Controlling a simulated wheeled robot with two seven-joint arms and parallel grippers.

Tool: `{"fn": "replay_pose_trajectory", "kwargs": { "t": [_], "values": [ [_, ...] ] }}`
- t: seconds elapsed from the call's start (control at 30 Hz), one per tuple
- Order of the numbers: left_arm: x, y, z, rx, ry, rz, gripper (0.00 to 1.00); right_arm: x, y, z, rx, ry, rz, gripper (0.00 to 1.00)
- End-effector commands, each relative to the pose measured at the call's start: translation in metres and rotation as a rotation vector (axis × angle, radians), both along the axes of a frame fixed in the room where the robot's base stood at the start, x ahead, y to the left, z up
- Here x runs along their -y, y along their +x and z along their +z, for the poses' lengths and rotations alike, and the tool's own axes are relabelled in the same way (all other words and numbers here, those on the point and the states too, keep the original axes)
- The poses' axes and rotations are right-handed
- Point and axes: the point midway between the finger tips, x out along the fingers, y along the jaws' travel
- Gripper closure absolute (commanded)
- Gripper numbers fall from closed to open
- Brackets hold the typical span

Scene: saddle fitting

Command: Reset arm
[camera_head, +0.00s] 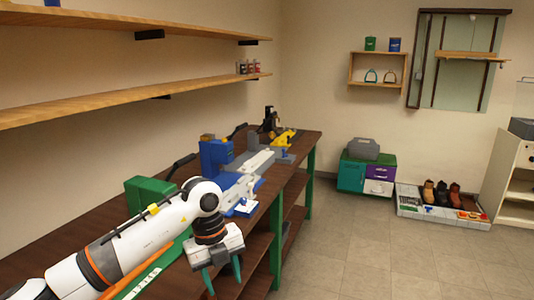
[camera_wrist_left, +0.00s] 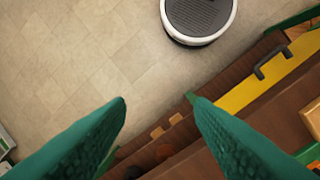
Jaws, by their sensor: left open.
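My left gripper (camera_head: 223,274) hangs from the white arm that reaches in from the left in the head view. Its two green fingers point down at the front edge of the dark brown workbench (camera_head: 40,249). The fingers also show in the left wrist view (camera_wrist_left: 157,101), spread wide apart with nothing between them. Beneath them are the tiled floor and some brown shelf boards. My right gripper is in neither view.
Machines, including a blue one (camera_head: 214,157), stand along the bench. Two wooden shelves (camera_head: 130,103) run above it. A green and purple cabinet (camera_head: 366,172) and a tray of shoes (camera_head: 441,205) are at the back. The tiled floor right of the bench is clear.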

Motion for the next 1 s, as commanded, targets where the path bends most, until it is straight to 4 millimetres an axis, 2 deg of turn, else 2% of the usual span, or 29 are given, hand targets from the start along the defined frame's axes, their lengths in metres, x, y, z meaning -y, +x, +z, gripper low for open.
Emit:
{"fn": "replay_pose_trajectory", "kwargs": {
  "t": [0.03,0.17,0.37,0.5,0.6,0.67,0.77,0.8,0.9,1.0],
  "values": [
    [0.007,-0.002,-0.01,-0.026,-0.048,-0.011,0.52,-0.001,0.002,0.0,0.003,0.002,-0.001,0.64],
    [0.03,-0.007,-0.028,-0.083,-0.202,-0.039,0.52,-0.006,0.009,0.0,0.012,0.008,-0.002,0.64],
    [0.071,-0.014,-0.057,-0.17,-0.529,-0.039,0.52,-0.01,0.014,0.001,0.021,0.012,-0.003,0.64],
    [0.099,-0.012,-0.08,-0.217,-0.839,0.047,0.52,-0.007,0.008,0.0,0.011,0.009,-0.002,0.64],
    [0.11,0.0,-0.107,-0.221,-1.111,0.223,0.52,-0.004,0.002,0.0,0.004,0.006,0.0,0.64],
    [0.106,0.011,-0.132,-0.198,-1.259,0.391,0.52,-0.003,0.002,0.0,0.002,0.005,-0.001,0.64],
    [0.079,0.027,-0.193,-0.128,-1.412,0.741,0.52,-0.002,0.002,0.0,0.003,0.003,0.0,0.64],
    [0.065,0.029,-0.22,-0.097,-1.432,0.878,0.52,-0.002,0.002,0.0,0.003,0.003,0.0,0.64],
    [0.03,0.022,-0.285,-0.029,-1.413,1.167,0.52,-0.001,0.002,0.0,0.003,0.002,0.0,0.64],
    [-0.003,-0.001,-0.347,0.018,-1.333,1.41,0.52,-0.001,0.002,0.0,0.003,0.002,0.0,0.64]
  ]
}}
